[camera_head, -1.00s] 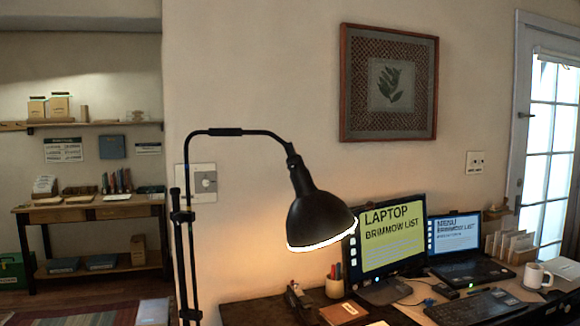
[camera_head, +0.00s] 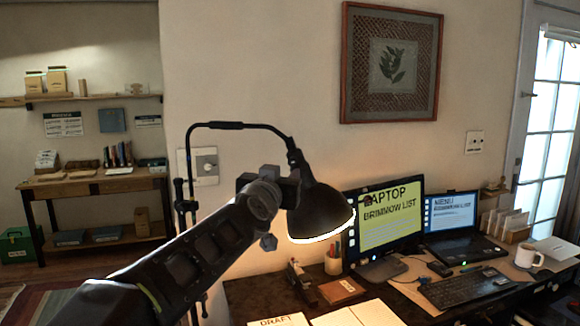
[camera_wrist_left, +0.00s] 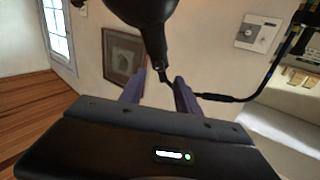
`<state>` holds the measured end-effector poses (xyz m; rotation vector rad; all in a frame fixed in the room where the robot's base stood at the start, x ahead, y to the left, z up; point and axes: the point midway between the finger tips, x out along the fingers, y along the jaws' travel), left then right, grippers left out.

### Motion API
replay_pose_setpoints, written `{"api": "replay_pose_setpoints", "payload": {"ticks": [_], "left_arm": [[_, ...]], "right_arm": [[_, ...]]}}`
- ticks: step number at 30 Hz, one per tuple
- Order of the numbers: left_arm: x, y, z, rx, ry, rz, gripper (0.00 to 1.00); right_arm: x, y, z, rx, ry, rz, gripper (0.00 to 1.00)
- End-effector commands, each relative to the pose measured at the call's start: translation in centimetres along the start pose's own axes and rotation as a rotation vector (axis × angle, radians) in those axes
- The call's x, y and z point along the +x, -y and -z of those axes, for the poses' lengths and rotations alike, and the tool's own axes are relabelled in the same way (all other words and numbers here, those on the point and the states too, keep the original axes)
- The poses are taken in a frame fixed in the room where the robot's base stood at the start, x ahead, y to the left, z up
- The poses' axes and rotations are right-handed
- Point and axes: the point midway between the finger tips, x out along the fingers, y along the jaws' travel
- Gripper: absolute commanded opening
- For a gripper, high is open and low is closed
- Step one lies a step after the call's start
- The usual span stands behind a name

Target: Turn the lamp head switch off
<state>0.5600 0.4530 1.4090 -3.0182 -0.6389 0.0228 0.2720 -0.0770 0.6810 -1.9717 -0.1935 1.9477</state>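The black desk lamp head (camera_head: 320,212) hangs from a curved arm (camera_head: 240,126), and its lower rim glows bright. My left gripper (camera_head: 276,180) is up beside the lamp head's upper left side, partly covering the lamp's neck area. In the left wrist view its two purple fingers (camera_wrist_left: 157,84) stand apart, and the narrow neck of the lamp head (camera_wrist_left: 156,50) shows between and beyond them. I cannot tell whether they touch it. I cannot make out a switch on the lamp head. My right gripper is not in view.
A wall plate with a round knob (camera_head: 207,167) is behind the lamp stand (camera_head: 180,205). The desk (camera_head: 240,292) holds a large monitor (camera_head: 385,225), a laptop (camera_head: 455,225), a keyboard (camera_head: 465,288), a mug (camera_head: 529,256) and papers. A framed picture (camera_head: 390,62) hangs above.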

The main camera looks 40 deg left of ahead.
Motion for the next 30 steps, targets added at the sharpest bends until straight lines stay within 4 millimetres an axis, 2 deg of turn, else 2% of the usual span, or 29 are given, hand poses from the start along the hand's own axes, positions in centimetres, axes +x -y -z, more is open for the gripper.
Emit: {"api": "replay_pose_setpoints", "payload": {"ticks": [10,14,30], "left_arm": [[-0.1,0.0,0.3,0.009,-0.004,-0.001,0.39],[0.5,0.0,0.4,0.007,-0.002,-0.001,0.39],[7.2,-0.1,0.5,0.006,-0.002,-0.002,0.39]], "right_arm": [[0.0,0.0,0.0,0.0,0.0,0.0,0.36],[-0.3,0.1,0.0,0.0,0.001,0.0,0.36],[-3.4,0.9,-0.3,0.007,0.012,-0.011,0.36]]}}
